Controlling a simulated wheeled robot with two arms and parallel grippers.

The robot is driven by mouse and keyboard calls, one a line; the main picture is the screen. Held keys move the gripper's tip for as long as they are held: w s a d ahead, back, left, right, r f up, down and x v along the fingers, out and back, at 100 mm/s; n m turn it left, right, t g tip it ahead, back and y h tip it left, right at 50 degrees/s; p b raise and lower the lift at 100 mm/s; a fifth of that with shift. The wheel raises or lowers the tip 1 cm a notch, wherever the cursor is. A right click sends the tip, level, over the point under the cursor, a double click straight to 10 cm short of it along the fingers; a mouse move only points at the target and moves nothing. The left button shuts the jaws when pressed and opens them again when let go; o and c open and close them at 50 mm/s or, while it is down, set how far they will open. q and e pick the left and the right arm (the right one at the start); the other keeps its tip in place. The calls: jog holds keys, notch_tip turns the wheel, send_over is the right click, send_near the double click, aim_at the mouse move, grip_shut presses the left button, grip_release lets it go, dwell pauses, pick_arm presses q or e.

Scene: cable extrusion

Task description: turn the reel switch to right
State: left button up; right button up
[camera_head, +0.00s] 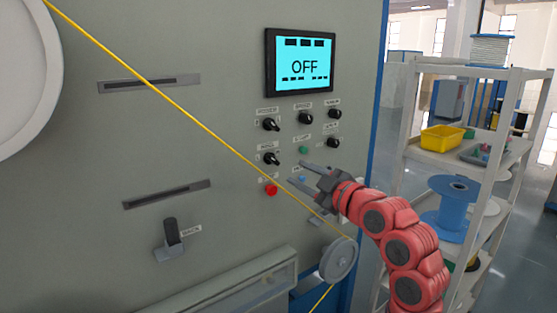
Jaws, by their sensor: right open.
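Several black rotary knobs sit on the grey machine panel (220,60). The lower left knob (271,158) has a label above it that may read reel, but it is too small to be sure. An upper left knob (270,124), an upper middle knob (306,118), an upper right knob (334,113) and a lower right knob (332,143) are around it. My right gripper (295,172) is open and empty, its fingers pointing left toward the panel, to the right of the lower left knob and below the green button (303,150). My left gripper is out of view.
A screen (304,62) reads OFF. A red button (271,189) is below the lower left knob. A yellow cable (150,85) runs diagonally past the controls to a grey pulley (336,260). A shelf (490,72) with a blue spool (452,205) stands at right.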

aim_at(275, 162)
jog(key=p+x, duration=0.1)
jog(key=x, duration=0.8)
jog(key=shift+w+p, duration=0.1)
jog(key=shift+p, duration=0.2)
grip_shut()
